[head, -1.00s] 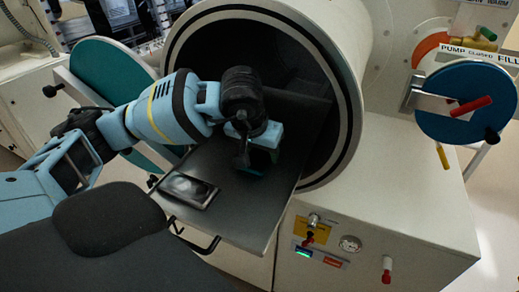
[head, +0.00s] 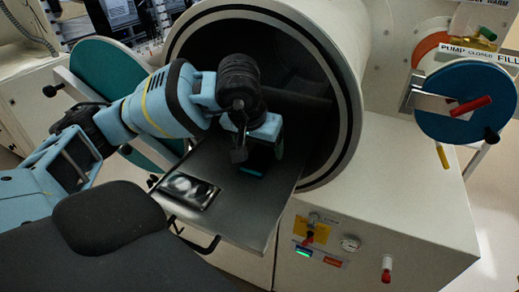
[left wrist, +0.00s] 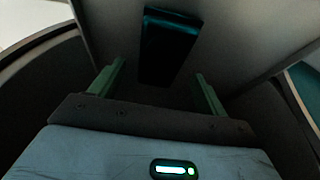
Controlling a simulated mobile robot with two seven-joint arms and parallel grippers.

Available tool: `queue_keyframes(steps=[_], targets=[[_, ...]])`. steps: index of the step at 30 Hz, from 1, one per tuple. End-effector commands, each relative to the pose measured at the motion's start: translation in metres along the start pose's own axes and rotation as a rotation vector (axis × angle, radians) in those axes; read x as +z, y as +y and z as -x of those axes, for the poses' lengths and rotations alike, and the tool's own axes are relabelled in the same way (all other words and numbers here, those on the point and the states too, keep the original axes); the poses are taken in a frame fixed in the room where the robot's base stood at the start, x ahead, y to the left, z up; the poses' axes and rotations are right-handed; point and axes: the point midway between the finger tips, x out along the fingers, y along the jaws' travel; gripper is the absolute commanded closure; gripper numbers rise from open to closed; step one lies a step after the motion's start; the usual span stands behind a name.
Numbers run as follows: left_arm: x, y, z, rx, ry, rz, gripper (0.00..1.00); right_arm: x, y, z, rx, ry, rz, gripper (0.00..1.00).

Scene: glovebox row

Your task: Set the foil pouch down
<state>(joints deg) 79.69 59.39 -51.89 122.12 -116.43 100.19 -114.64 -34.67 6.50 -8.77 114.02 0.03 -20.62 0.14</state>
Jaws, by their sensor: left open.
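The foil pouch (head: 187,190) lies flat on the grey tray (head: 235,205), near its left front edge. It is a shiny, dark rectangle with bright reflections. My left gripper (head: 253,170) is open above the tray, to the right of the pouch and apart from it. In the left wrist view its two green fingers (left wrist: 160,85) stand wide apart with nothing between their tips. My right gripper is not in view.
The tray reaches out of the round chamber opening (head: 300,75), whose rim is close on the right. A green round door (head: 112,75) stands open at the left. A blue round door (head: 467,103) and a control panel (head: 320,240) are to the right.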

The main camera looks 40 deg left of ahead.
Motion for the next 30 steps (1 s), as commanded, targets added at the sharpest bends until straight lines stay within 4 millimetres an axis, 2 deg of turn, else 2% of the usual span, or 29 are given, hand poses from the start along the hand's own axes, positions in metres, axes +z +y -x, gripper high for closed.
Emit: queue_keyframes(steps=[6,13,19,30], targets=[[-0.001,0.000,0.047,0.002,0.006,-0.001,0.24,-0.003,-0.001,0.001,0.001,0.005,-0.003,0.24],[-0.001,0.001,0.083,0.003,0.004,-0.001,0.24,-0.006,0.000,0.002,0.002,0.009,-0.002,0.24],[0.000,0.000,0.096,0.001,0.001,-0.001,0.24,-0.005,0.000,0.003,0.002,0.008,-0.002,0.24],[0.000,0.000,0.096,0.001,0.000,-0.001,0.24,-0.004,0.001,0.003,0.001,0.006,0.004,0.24]])
